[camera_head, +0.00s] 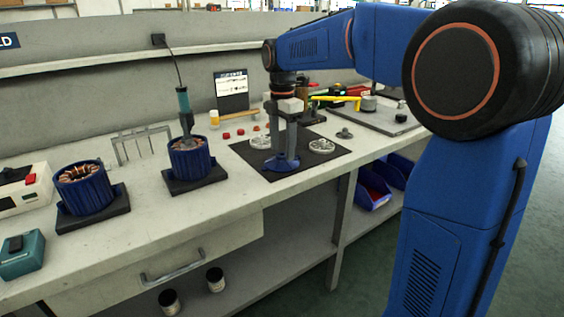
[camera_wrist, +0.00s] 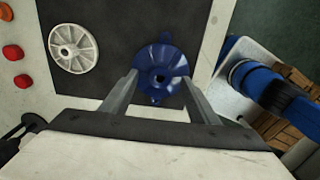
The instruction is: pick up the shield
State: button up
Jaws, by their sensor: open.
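The shield appears to be a blue round part (camera_head: 281,163) with lugs and a central hole, lying on a dark mat (camera_head: 310,165) on the bench. It also shows in the wrist view (camera_wrist: 162,68). My gripper (camera_head: 285,150) points down above it. In the wrist view my gripper (camera_wrist: 160,78) is open, with one finger at the left and one at the right of the blue part's near edge. I cannot tell whether the fingers touch it. Nothing is held. The fingers hide a little of its sides.
White spoked wheels lie at the mat's left (camera_head: 261,141) and right (camera_head: 321,146). Red caps (camera_head: 238,131) lie behind. Blue stators on black bases (camera_head: 188,160) stand to the left, one under a hanging driver (camera_head: 184,103). Bare bench lies in front of the mat.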

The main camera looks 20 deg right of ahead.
jog(key=shift+f, duration=0.75)
jog(key=shift+c, duration=0.3)
jog(key=c, duration=1.1)
jog(key=shift+c, duration=0.2)
jog(key=shift+r, duration=0.1)
notch_tip(320, 180, up, 10)
jog(key=shift+a, duration=0.1)
